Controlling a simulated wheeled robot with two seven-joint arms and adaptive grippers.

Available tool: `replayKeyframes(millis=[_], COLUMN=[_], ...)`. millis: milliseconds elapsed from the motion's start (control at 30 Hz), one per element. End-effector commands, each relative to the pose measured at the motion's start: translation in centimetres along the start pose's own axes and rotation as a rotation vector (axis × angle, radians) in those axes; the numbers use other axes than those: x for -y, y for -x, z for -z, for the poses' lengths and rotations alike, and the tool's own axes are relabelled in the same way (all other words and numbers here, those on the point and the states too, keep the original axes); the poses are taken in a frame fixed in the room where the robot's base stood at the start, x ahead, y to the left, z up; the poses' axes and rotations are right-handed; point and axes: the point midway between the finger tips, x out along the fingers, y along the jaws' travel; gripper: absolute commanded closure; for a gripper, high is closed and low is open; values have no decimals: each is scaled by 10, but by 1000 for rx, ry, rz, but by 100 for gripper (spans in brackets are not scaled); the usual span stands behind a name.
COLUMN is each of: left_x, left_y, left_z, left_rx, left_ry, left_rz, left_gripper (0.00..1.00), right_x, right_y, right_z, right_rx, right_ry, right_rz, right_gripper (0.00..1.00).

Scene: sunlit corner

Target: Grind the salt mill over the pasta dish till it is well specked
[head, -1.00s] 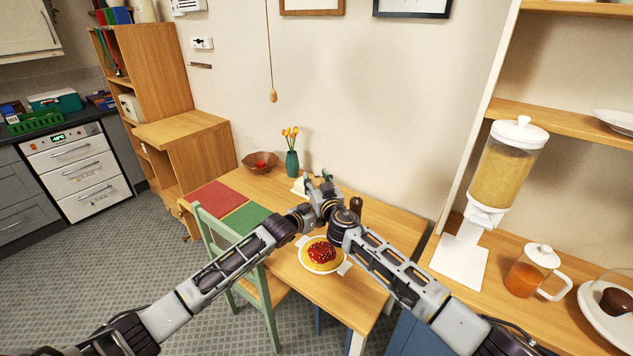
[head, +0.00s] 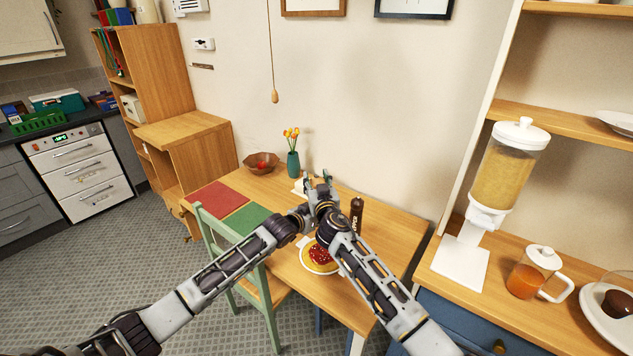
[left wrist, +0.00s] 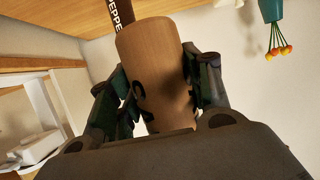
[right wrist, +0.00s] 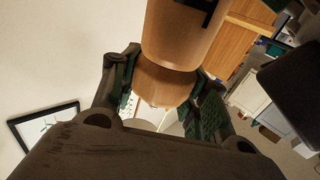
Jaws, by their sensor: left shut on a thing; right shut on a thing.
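The salt mill is a light wooden cylinder (left wrist: 155,75) with dark lettering. My left gripper (left wrist: 155,95) is shut around its body. In the right wrist view the mill's body (right wrist: 183,35) tops the picture, and my right gripper (right wrist: 165,95) is shut on its narrower end part (right wrist: 160,85). In the head view both grippers meet above the table, beyond the pasta dish, and mostly hide the mill. The pasta dish (head: 318,265) is white with yellow pasta and red sauce; my right arm covers part of it. Specks cannot be made out.
A dark pepper mill (head: 357,214) stands on the table just right of my grippers. A vase of flowers (head: 293,163), a bowl (head: 261,163) and red (head: 216,198) and green mats lie farther left. A green chair (head: 237,243) stands at the front. The table's right end is clear.

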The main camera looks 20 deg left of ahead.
Motion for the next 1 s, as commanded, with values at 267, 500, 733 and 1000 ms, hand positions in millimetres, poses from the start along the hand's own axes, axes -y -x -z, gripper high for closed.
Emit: replayKeyframes(millis=[267, 500, 733, 1000], left_x=[-4, -3, -2, -1], left_y=[-1, -1, 0, 0], left_z=[-7, -7, -5, -2], left_rx=[11, 11, 8, 4], left_ry=[-2, -2, -2, -1], left_rz=[-5, -3, -2, -1], left_gripper=[83, 83, 83, 83], right_x=[0, -3, -4, -4], right_y=[0, 0, 0, 0], right_z=[4, 2, 0, -2], right_rx=[-2, 1, 4, 8], right_ry=[-3, 0, 0, 0], right_rz=[-26, -31, -33, -34], right_gripper=[79, 79, 36, 32])
